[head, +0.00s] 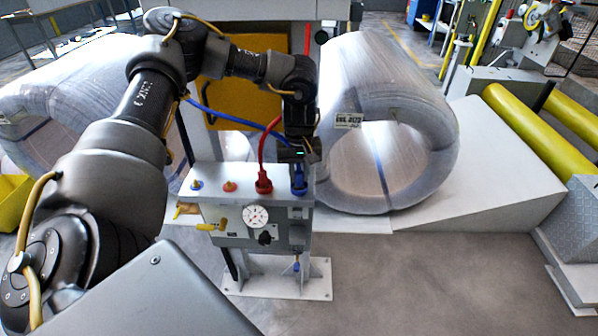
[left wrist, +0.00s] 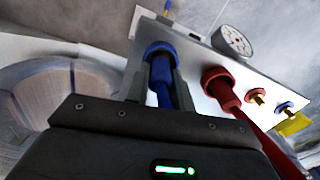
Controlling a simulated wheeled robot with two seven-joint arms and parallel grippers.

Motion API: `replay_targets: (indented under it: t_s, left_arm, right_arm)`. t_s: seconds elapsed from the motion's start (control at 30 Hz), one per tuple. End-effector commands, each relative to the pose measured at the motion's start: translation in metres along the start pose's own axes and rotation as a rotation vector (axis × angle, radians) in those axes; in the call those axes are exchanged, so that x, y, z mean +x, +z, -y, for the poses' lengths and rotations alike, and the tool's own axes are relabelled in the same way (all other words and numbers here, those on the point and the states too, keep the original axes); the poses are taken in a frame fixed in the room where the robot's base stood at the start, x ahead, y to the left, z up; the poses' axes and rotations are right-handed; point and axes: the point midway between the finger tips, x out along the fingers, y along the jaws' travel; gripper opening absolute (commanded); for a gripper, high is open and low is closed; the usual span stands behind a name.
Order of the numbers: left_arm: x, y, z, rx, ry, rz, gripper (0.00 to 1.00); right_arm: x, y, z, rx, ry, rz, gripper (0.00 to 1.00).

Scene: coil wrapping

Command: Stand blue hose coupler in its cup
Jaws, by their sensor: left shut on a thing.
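The blue hose coupler (head: 298,174) is upright at the right end of the grey panel's top. My left gripper (head: 298,155) points down from above and is shut on it. In the left wrist view, the coupler (left wrist: 162,75) lies between the two fingers of the gripper (left wrist: 156,88). The blue cup (head: 299,190) is right under the coupler, and its rim (left wrist: 158,48) shows around the coupler's end in the left wrist view. The coupler's lower end appears to be in the cup; how deep is hidden. My right gripper is out of view.
A red hose coupler (head: 264,180) stands in a red cup just left of the blue one. Small blue and red fittings (head: 230,186) sit further left. The panel (head: 228,208) carries a gauge (head: 256,216). A large wrapped coil (head: 440,125) is close behind, to the right.

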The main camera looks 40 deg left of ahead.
Motion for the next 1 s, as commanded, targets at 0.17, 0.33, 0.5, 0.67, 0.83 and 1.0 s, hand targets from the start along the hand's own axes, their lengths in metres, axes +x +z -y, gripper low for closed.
replay_targets:
  t_s: [0.17,0.33,0.5,0.67,0.83,1.0]
  left_arm:
    - [0.0,0.0,0.0,0.0,0.0,0.0,0.0]
    - [0.003,0.0,0.0,0.0,0.0,0.0,0.28]
    - [0.003,0.0,0.0,0.0,0.0,0.0,0.45]
    - [0.003,0.0,0.0,0.0,0.0,0.0,0.45]
    - [-0.003,0.0,-0.001,0.0,0.002,0.0,0.45]
    - [-0.031,-0.001,-0.001,0.0,0.005,-0.003,0.45]
  right_arm:
    - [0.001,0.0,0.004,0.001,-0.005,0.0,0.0]
    - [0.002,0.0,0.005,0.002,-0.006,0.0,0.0]
    - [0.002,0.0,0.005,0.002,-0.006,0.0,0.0]
    - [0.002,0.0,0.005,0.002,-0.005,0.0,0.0]
    - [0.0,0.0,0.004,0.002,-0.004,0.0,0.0]
    - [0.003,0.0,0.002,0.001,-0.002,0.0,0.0]
